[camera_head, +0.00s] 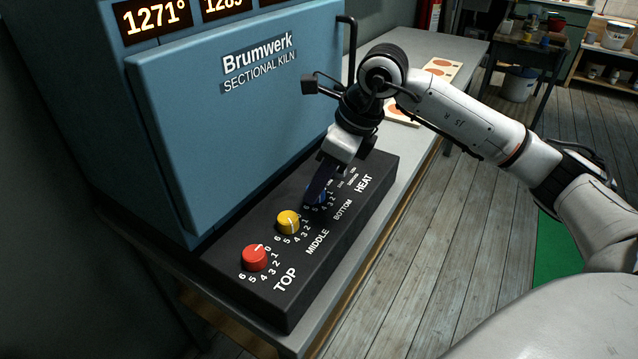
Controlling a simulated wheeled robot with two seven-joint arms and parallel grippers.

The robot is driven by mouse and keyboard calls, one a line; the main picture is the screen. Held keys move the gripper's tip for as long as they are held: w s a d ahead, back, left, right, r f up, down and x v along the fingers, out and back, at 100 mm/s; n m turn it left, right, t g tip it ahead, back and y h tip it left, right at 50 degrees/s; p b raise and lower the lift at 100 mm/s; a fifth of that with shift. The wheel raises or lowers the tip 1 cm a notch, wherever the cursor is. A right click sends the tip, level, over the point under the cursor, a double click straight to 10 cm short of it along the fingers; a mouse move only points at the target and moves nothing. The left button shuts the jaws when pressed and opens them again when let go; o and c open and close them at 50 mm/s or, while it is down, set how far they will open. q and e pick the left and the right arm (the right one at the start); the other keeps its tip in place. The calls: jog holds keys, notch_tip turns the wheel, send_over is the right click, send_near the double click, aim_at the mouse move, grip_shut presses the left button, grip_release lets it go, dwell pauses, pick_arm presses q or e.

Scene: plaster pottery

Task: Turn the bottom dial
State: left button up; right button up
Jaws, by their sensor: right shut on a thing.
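The black control box (275,318) lies in front of the blue kiln (240,130). It carries a row of dials. The blue bottom dial (322,198) is mostly hidden by my right gripper (316,196), which reaches down over it from above and is shut on it. The dial's pointer is hidden, so its setting cannot be read. The yellow middle dial (288,222) and the red top dial (255,258) stand in plain view to the left, clear of the gripper. My left gripper does not show.
The kiln's door handle (350,45) rises just behind my right arm. The grey bench (425,50) runs on to the back right, with test-tile boards (442,69) on it. The wooden floor (440,230) to the right is open.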

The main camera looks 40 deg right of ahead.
dwell(0.5)
jog(key=o, duration=1)
jog(key=shift+o, duration=0.2)
jog(key=v, duration=1)
jog(key=shift+r, duration=0.15)
jog(key=shift+s, duration=0.1)
